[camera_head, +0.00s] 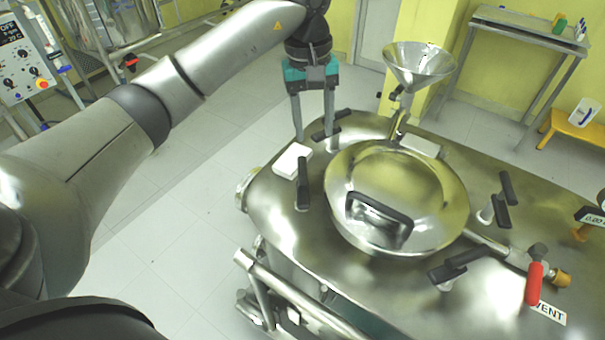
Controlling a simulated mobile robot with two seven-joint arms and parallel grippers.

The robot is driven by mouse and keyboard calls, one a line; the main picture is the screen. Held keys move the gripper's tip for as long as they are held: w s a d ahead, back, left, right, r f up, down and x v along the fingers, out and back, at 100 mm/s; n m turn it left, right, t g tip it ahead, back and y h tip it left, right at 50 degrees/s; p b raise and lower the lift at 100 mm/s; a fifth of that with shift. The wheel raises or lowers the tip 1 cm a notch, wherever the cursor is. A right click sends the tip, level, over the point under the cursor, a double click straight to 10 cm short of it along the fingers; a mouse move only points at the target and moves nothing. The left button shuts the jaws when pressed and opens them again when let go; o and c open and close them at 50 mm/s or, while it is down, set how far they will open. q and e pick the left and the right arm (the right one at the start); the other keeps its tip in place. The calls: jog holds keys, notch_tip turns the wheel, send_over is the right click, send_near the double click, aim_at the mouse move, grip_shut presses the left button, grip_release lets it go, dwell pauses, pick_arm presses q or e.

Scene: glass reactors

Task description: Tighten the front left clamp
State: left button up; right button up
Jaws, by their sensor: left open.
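The round steel lid (430,190) with a black loop handle sits on the reactor top, with black-handled clamps around it. The clamp nearest me on the left (303,187) stands at the lid's left edge. Another clamp (334,131) is at the far left of the lid. A third clamp (456,266) is at the near right and a fourth (501,200) at the right. My left gripper (314,136) is open and points down, its fingers around or just in front of the far-left clamp's handle; contact cannot be told. My right gripper is not in view.
A steel funnel (419,66) rises behind the lid. A white block (292,160) lies on the reactor top near the left clamps. A red-handled valve (535,282) is at the right front. Metal pipes (290,293) run along the near side. Tiled floor lies open to the left.

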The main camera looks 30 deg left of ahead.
aim_at(302, 170)
pick_arm(q)
jog(key=shift+y, duration=0.5)
jog(key=f, duration=0.4)
jog(key=a+f, duration=0.1)
jog(key=f, duration=0.4)
jog(key=a+f, duration=0.1)
jog(key=f, duration=0.4)
jog(key=shift+s+a+f+b, duration=0.1)
jog(key=shift+f+b, duration=0.15)
jog(key=shift+b, duration=0.1)
grip_shut()
